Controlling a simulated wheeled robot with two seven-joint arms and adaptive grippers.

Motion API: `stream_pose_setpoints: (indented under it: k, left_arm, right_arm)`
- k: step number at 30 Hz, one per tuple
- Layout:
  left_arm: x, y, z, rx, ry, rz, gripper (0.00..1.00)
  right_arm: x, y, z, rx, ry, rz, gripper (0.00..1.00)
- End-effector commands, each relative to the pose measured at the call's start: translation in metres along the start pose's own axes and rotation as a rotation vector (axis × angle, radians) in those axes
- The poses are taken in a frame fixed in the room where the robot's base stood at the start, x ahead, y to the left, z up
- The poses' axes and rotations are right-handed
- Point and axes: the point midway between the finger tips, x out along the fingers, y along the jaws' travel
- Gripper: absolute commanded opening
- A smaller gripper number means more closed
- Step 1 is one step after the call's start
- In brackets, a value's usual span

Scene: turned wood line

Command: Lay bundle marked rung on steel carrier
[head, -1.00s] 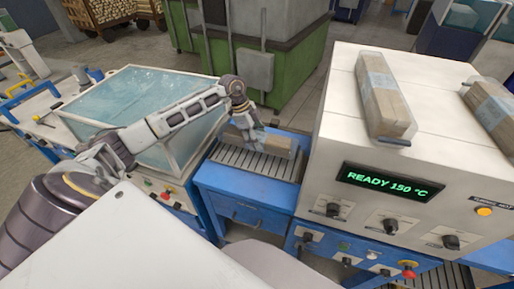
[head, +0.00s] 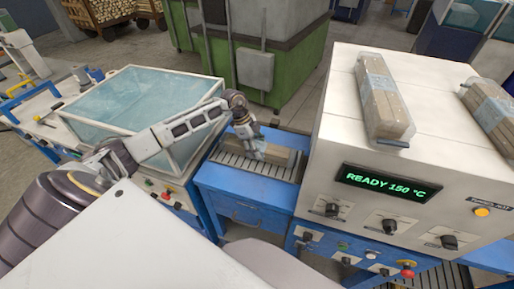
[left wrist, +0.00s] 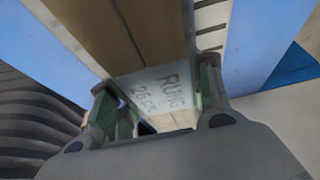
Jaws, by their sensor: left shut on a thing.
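The bundle marked rung (head: 281,156) is a pale wooden block-like bundle with a light band. It lies level at the slatted steel carrier (head: 240,167) on the blue stand; whether it rests fully on the slats I cannot tell. My left gripper (head: 258,152) is shut on its near-left part from above. In the left wrist view the bundle (left wrist: 125,30) runs between the two fingers of my left gripper (left wrist: 160,98), and its band reads "RUNG 26 ct". My right gripper is not in view.
A white heat machine (head: 330,130) reading "READY 150 °C" stands right of the carrier, with two wrapped bundles (head: 385,100) (head: 490,108) on top. A glass-topped machine (head: 140,105) stands on the left. A green cabinet (head: 290,60) is behind.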

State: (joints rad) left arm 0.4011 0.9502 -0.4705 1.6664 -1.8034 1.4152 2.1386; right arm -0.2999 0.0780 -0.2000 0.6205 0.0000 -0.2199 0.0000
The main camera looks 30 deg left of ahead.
Motion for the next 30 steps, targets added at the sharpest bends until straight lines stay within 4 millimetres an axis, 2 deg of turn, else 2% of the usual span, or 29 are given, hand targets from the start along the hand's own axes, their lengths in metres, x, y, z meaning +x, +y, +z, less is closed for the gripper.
stream_pose_setpoints:
  k: [12,13,18,30]
  left_arm:
    - [0.0018,-0.0006,0.0005,0.001,0.001,-0.002,0.11]
    - [0.0028,-0.0002,0.0011,0.001,0.000,-0.001,0.51]
    - [0.0025,-0.0001,0.0009,0.001,0.000,-0.001,0.71]
    - [0.0009,-0.0002,0.0003,0.001,0.000,-0.001,0.71]
  right_arm:
    - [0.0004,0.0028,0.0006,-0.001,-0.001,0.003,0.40]
    - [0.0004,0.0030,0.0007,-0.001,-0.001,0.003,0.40]
    - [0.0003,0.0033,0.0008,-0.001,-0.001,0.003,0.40]
    - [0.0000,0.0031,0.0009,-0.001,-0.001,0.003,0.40]
